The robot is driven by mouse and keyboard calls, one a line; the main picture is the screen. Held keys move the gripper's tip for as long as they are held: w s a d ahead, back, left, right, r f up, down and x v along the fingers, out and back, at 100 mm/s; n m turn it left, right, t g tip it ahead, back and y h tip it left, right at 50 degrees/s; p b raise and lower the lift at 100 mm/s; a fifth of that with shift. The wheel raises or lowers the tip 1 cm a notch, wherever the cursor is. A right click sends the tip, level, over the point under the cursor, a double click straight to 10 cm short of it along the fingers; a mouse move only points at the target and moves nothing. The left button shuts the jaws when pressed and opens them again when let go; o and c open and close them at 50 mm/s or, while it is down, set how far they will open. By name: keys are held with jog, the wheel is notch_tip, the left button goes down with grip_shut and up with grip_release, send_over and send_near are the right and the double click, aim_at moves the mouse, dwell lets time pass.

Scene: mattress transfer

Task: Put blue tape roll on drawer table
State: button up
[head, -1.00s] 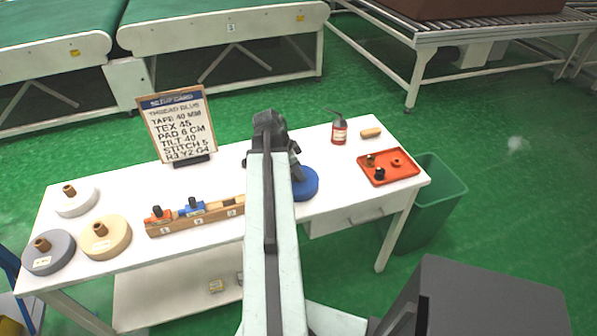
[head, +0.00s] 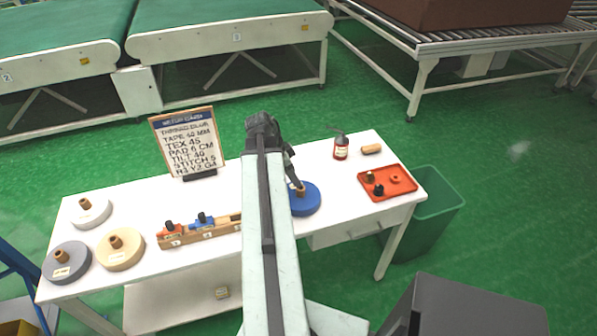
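The blue tape roll (head: 305,200) lies flat on the white drawer table (head: 341,212), right of my arm. A brown peg or core stands up at its middle, and my arm hides its left edge. The table's drawer (head: 345,232) is under its right part and looks shut.
White (head: 90,213), cream (head: 120,252) and grey (head: 66,264) rolls lie at the table's left. A green bin (head: 440,205) stands at the right.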

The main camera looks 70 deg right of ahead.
jog(key=p+v, duration=0.1)
jog(key=v, duration=0.2)
jog(key=shift+a+r+p, duration=0.1)
jog(key=shift+r+p, duration=0.1)
jog(key=shift+p, duration=0.1)
jog(key=w+a+f+n+t, duration=0.1)
jog(key=w+a+n+t, duration=0.2)
jog(key=w+a+n, duration=1.5)
jog(key=w+a+n+y, duration=0.1)
jog(key=w+a+n, duration=0.2)
jog(key=a, duration=0.9)
jog(key=w+a+n+y, duration=0.1)
jog(key=w+a+n, duration=0.2)
jog(key=a, duration=0.9)
jog(key=w+a+n, duration=0.4)
jog(key=w+a, duration=0.3)
jog(key=a, duration=0.5)
jog(key=shift+w+f+t+y, duration=0.3)
jog(key=shift+w+f+y, duration=0.05)
jog(key=shift+f+y, duration=0.05)
